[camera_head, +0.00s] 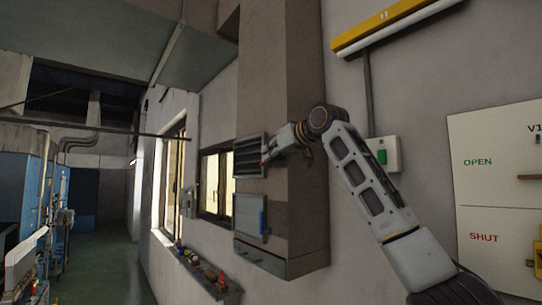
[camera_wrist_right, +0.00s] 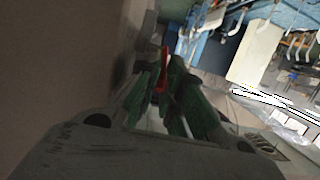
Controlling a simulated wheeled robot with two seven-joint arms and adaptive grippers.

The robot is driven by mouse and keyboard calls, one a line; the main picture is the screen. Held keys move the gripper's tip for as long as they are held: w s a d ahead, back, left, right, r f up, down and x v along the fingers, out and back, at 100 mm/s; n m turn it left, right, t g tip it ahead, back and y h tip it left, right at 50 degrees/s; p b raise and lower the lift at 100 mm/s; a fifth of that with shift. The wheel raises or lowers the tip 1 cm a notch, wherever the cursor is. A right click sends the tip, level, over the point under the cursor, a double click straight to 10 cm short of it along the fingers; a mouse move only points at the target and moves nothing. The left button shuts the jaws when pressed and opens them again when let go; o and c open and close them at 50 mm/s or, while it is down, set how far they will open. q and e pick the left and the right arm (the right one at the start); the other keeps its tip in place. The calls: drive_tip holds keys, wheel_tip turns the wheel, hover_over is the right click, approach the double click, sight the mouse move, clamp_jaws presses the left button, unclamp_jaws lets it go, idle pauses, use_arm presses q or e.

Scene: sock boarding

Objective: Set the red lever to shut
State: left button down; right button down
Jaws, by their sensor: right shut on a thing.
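My right gripper (camera_head: 268,157) is at the grey-brown column, in front of a dark louvred grille. In the right wrist view its green-padded fingers (camera_wrist_right: 165,90) are closed around a narrow red piece (camera_wrist_right: 163,70), which I take to be the red lever. Most of it is hidden by the fingers, and I cannot tell its angle. A pale board (camera_head: 495,190) at the right carries a green OPEN label above a red SHUT label, and its right side is cut off by the picture's edge. My left gripper is out of view.
A grey box with a green button (camera_head: 383,155) is on the wall behind my right arm. A blue-handled grey box (camera_head: 250,218) sits on the column below the gripper. A shelf with small coloured items (camera_head: 205,275) runs along the wall. The green-floored aisle (camera_head: 100,262) at left is open.

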drive_tip(key=shift+w+a+r+g+h, duration=0.1)
drive_tip(key=shift+w+r+g+h, duration=0.1)
drive_tip(key=shift+r+g+h, duration=0.2)
drive_tip(key=shift+w+a+r+g+h, duration=0.1)
drive_tip(key=shift+w+r+g+h, duration=0.15)
drive_tip(key=shift+r+g, duration=0.2)
idle(0.4)
drive_tip(key=shift+f+g, duration=0.15)
drive_tip(key=shift+g, duration=0.1)
drive_tip(key=shift+f, duration=0.25)
idle(0.3)
drive_tip(key=c, duration=1.9)
unclamp_jaws()
drive_tip(key=shift+o, duration=0.3)
drive_tip(key=shift+s+r, duration=0.15)
drive_tip(key=v, duration=1.1)
drive_tip(key=shift+s+d+r, duration=0.25)
